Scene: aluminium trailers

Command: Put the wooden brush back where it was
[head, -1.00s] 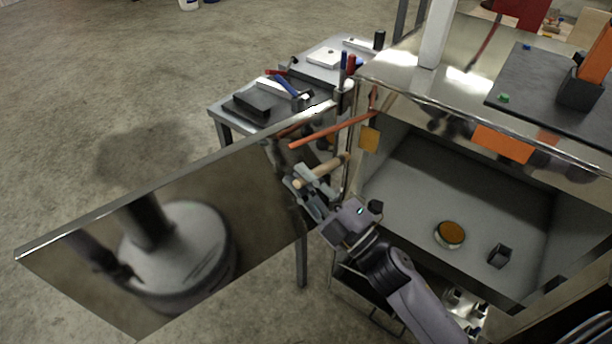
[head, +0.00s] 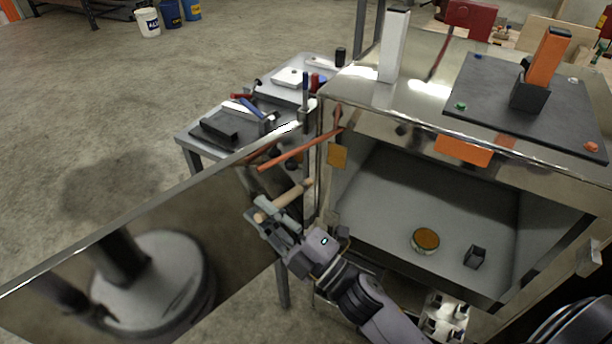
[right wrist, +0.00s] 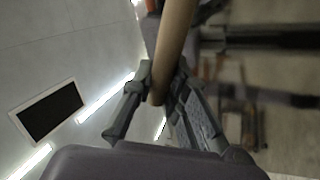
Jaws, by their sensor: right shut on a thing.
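My right gripper (head: 278,222) is shut on a light wooden handle, which I take for the wooden brush (head: 294,196). In the head view it is held tilted, in front of the shiny open door and left of the cabinet opening. In the right wrist view the brush (right wrist: 174,45) runs up between the fingers (right wrist: 163,90) and out of the top of the picture. I cannot make out any bristles. My left gripper is not in view.
The mirror-like open door (head: 215,185) spans the left. An orange bar (head: 300,150) shows near its hinge side. The open compartment (head: 385,210) holds a round tin (head: 425,240) and a small dark holder (head: 475,257). A grey tool table (head: 185,138) stands behind the door.

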